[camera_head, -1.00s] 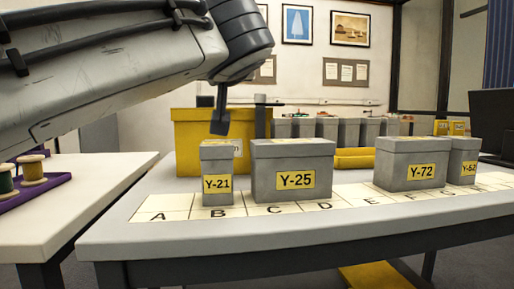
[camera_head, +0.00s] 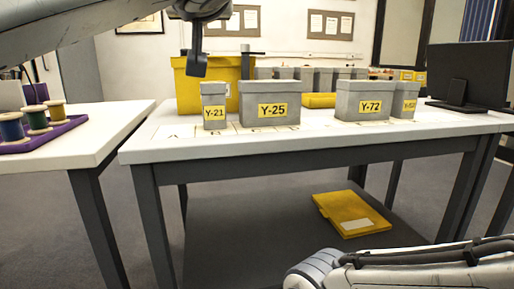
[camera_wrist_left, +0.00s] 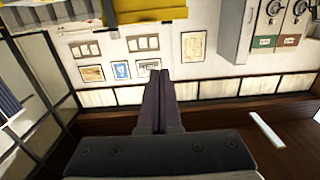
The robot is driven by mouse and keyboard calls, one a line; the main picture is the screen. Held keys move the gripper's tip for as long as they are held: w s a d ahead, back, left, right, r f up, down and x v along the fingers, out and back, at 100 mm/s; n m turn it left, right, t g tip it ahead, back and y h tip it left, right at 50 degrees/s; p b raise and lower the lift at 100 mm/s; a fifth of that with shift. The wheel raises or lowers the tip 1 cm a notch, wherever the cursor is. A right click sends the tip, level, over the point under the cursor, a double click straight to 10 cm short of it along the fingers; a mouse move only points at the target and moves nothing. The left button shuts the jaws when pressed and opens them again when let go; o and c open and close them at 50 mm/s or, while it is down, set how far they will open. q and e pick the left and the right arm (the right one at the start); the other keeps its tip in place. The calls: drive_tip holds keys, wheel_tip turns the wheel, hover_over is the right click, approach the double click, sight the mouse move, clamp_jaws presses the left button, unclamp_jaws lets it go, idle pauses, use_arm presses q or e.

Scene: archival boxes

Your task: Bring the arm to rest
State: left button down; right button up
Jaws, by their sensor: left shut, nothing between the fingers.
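My left gripper (camera_head: 196,66) hangs from the arm at the upper left of the head view, shut and empty. It appears just above and left of the small grey box Y-21 (camera_head: 213,97), with no visible contact. In the left wrist view its two dark fingers (camera_wrist_left: 160,100) lie together with nothing between them. Grey box Y-25 (camera_head: 269,112) stands right of Y-21. Box Y-72 (camera_head: 371,107) and a narrower grey box (camera_head: 405,104) stand farther right. My right arm's links show at the bottom right; its gripper is out of view.
The white table (camera_head: 190,147) carries the boxes, a yellow bin (camera_head: 187,92) behind them and a monitor (camera_head: 470,72) at right. A side table at left holds thread spools (camera_head: 37,120) on a purple tray. A yellow folder (camera_head: 351,215) lies below the table.

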use_arm(q)
drive_tip(key=s+d+f+m+g+h+p, duration=0.1)
drive_tip(key=s+d+f+m+g+p, duration=0.15)
drive_tip(key=f, duration=0.45)
drive_tip(key=s+d+f+m+g+h+p, duration=0.1)
drive_tip(key=d+f+m+g+p, duration=0.15)
drive_tip(key=f, duration=0.45)
drive_tip(key=s+d+f+m+g+h+p, duration=0.1)
drive_tip(key=s+f+m+g+h+p, duration=0.1)
drive_tip(key=f+g+p, duration=0.35)
drive_tip(key=s+a+f+m+g+h+p, duration=0.1)
drive_tip(key=s+f+g+p, duration=0.2)
drive_tip(key=s+f, duration=0.6)
drive_tip(key=s+a+f+m+g+p, duration=0.15)
drive_tip(key=s+f+g+p, duration=0.35)
drive_tip(key=s, duration=0.7)
wheel_tip(320, 180, up, 36)
drive_tip(key=d+t+p, duration=0.1)
drive_tip(key=p, duration=3.4)
